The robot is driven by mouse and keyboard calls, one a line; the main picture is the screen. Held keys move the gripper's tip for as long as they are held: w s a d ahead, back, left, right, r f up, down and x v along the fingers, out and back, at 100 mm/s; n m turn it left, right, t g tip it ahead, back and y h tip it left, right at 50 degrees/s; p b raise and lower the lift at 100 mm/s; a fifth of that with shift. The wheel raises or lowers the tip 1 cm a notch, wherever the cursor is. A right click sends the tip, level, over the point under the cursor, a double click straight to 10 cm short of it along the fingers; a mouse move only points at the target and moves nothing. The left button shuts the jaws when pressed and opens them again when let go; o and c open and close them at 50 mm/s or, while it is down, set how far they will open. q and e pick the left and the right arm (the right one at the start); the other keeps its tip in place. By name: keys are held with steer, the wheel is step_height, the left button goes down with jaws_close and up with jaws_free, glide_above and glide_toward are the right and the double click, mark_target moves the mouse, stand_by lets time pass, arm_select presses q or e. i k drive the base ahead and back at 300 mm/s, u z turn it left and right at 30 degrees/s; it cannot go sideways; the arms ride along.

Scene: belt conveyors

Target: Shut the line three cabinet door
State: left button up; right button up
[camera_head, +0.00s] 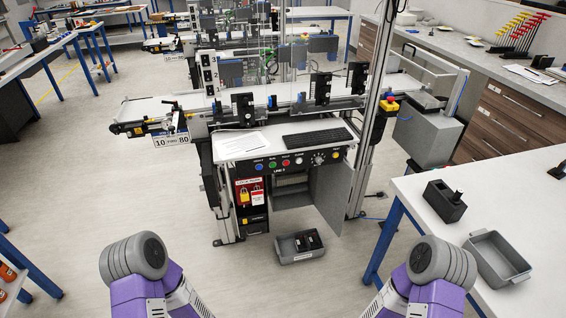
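The line three cabinet (293,200) stands below a control panel (293,163) with coloured buttons and the label "LINE 3". Its grey door (329,196) is open, swung out toward me on the right side of the opening, and part of the dark interior shows. Neither gripper shows; only purple and grey parts of my two arms come in at the bottom left and bottom right, well apart from the door.
A grey bin (298,246) with dark items sits on the floor in front of the cabinet, just left of the door. A white table (520,215) with a grey tray (497,258) and a black holder (444,202) stands at right. The floor at front left is clear.

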mark_target(334, 182)
steer(key=u, duration=0.35)
steer(key=k, duration=0.3)
steer(key=z, duration=1.25)
steer(key=i, duration=1.1)
steer(key=u, duration=0.05)
